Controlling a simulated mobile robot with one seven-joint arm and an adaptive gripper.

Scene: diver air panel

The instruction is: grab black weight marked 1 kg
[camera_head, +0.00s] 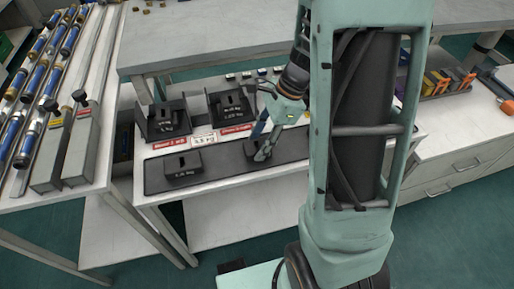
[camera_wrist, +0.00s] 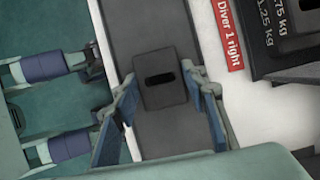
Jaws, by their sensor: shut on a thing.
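A black block-shaped weight with a slot in its top (camera_wrist: 160,78) sits between the two fingers of my gripper (camera_wrist: 168,88) in the wrist view. In the head view my gripper (camera_head: 262,150) points down at the dark mat, and its fingers and arm largely hide this weight. My gripper is shut on it; no marking on it can be read. Another black weight (camera_head: 183,163) stands on the left part of the mat, apart from my gripper; its small white kg marking is too blurred to read surely.
The dark mat (camera_head: 222,162) lies along the front of a white bench. Behind it stand a left black holder (camera_head: 154,131) and a right black holder (camera_head: 213,117) with weights, and red labels (camera_head: 236,129). A raised grey shelf (camera_head: 215,45) spans behind. Cylinders lie at left.

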